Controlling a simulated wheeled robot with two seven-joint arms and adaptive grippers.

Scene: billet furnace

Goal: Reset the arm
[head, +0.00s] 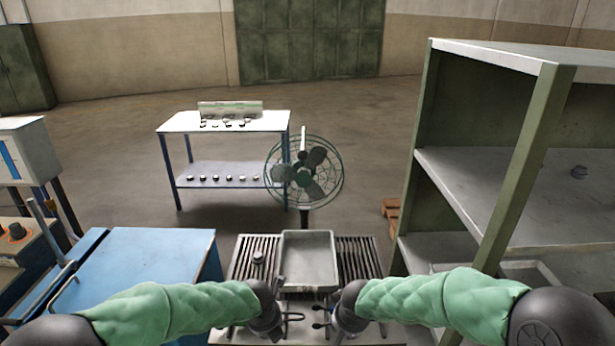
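My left gripper (272,310), at the end of the green-sleeved arm from the left, is above the near edge of a ribbed bench (262,243). My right gripper (338,312) is beside it to the right, with a small gap between the two. Both are low in the picture, just in front of a grey metal tray (309,262) lying on the bench. The fingers are small and dark against the bench, so I cannot tell their opening. No object clearly shows in either gripper. A small dark piece (258,257) stands on the ribs left of the tray.
A blue cabinet (140,262) is close on the left. A green-framed shelf (515,150) stands close on the right, with a small dark piece (579,171) on it. Behind the bench are a fan (304,172) and a two-level table (222,122) holding several small pieces.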

